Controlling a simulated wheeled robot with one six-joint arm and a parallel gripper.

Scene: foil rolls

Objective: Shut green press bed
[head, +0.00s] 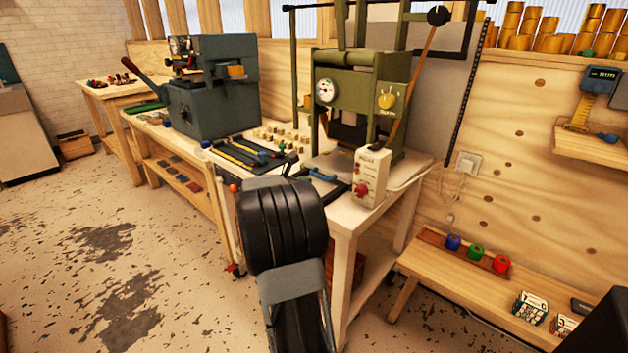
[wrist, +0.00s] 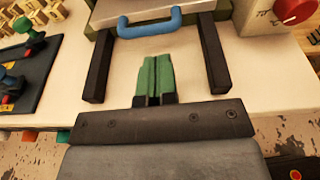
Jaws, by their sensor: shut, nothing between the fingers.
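The green press (head: 345,88) stands on the near end of the workbench, with a dial gauge and a yellow knob on its front. A blue handle (head: 322,175) sits low at its front, and in the wrist view the handle (wrist: 150,22) is on the front edge of the bed, between two dark rails (wrist: 98,70). How far the bed is out is hard to tell. My gripper (wrist: 155,62) has green fingers pressed together and empty. They point at the handle, with a small gap of bare bench top before it. In the head view my arm hides the gripper.
A control box with a red knob (head: 370,178) stands right of the bed. A tool tray (head: 245,152) lies to the left, with small blocks behind it. A blue-grey machine (head: 212,88) stands further left. A low bench (head: 470,285) is at right; the left floor is open.

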